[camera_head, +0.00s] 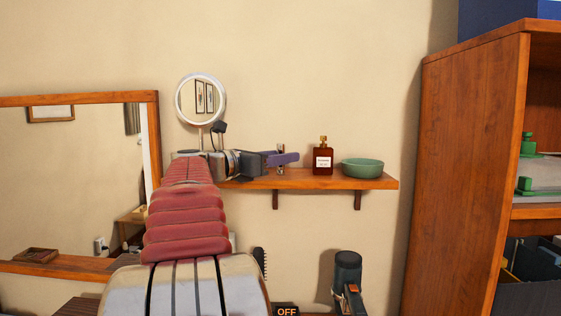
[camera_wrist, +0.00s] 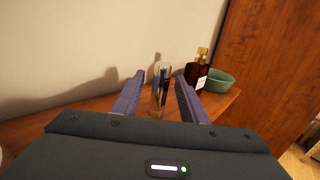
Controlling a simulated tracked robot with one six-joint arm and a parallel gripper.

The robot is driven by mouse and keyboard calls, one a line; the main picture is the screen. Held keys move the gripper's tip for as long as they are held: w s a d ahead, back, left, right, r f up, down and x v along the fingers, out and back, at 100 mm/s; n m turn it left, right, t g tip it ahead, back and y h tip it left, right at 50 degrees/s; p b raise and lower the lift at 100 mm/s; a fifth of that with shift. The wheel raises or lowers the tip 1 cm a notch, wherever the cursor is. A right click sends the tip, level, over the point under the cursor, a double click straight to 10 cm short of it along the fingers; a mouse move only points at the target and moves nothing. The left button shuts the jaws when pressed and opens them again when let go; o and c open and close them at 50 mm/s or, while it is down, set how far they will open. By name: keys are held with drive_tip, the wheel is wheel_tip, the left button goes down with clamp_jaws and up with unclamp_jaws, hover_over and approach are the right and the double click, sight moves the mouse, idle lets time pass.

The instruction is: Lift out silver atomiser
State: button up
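The silver atomiser (camera_wrist: 162,88) is a slim upright cylinder on the wooden shelf (camera_wrist: 225,103). In the wrist view it stands between the two purple fingers of my gripper (camera_wrist: 160,79), with a gap visible on each side. My gripper is open around it. In the head view my gripper (camera_head: 284,159) reaches over the shelf from the left, and a finger covers the middle of the atomiser (camera_head: 281,147). Its lower part is hard to make out there.
A brown bottle with a gold cap (camera_head: 323,158) stands just right of the atomiser. A green bowl (camera_head: 362,168) is at the shelf's right end. A round mirror (camera_head: 201,98) stands left. A wooden cabinet (camera_head: 465,170) rises at right.

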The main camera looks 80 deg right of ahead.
drive_tip(key=shift+c, duration=0.5)
clamp_jaws()
